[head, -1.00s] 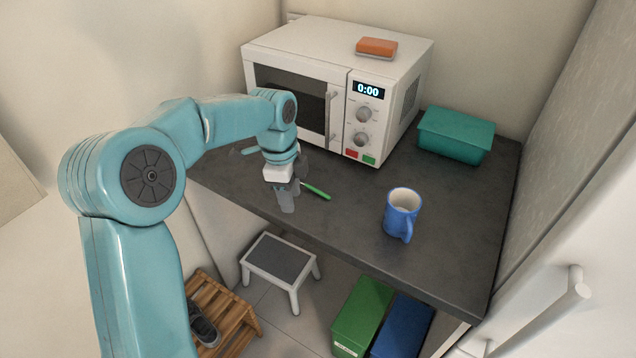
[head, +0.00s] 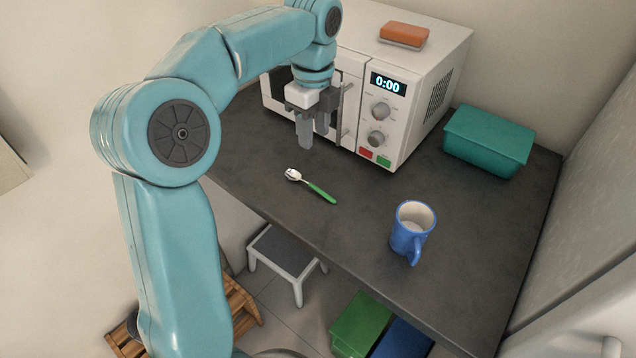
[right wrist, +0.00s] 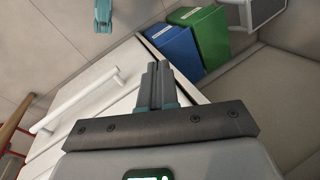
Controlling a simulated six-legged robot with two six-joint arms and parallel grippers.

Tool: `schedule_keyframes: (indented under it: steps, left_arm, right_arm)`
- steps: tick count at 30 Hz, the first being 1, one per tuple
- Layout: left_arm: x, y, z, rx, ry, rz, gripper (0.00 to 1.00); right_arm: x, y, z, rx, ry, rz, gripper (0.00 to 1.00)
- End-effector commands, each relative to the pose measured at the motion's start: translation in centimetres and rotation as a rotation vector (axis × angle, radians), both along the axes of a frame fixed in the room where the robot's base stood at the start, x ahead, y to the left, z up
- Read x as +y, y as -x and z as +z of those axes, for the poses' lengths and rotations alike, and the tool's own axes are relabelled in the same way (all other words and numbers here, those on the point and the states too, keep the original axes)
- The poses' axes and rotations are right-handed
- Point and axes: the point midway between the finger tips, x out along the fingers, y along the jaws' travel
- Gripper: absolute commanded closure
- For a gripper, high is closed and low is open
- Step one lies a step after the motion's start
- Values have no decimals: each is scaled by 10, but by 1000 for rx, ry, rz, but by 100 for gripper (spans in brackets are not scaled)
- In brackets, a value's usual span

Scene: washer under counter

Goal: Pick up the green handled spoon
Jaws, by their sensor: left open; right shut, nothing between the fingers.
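The green handled spoon (head: 311,186) lies on the dark counter (head: 350,210), its metal bowl toward the left and its green handle toward the lower right. My left gripper (head: 306,138) is open and empty, pointing down above the counter, beyond the spoon and in front of the microwave. The spoon is in plain view and apart from the gripper. My right gripper (right wrist: 157,75) shows in the right wrist view, its fingers together with nothing between them, away from the counter top.
A white microwave (head: 352,85) carries an orange sponge-like block (head: 404,34). A teal box (head: 488,140) and a blue mug (head: 411,232) stand on the counter. A stool (head: 284,260), green bin (head: 361,325) and blue bin (head: 403,340) are below. A white bar handle (right wrist: 75,102) is near my right gripper.

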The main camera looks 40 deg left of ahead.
Motion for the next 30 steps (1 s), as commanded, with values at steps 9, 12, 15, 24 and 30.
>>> schedule_keyframes:
  steps: [9,12,15,24,30]
  left_arm:
    - [-1,6,-76,5,3,2,59]
    - [-1,5,-89,2,2,2,59]
    - [-2,3,-96,0,2,1,59]
    - [-1,-2,-137,4,1,-2,59]
    - [-1,-4,-149,0,1,-2,59]
  right_arm:
    - [0,0,-12,0,0,-1,100]
    - [0,0,-13,0,0,-1,100]
    - [0,0,-13,0,0,-1,100]
    - [0,0,-12,0,0,-1,100]
    - [0,0,-12,0,0,-1,100]
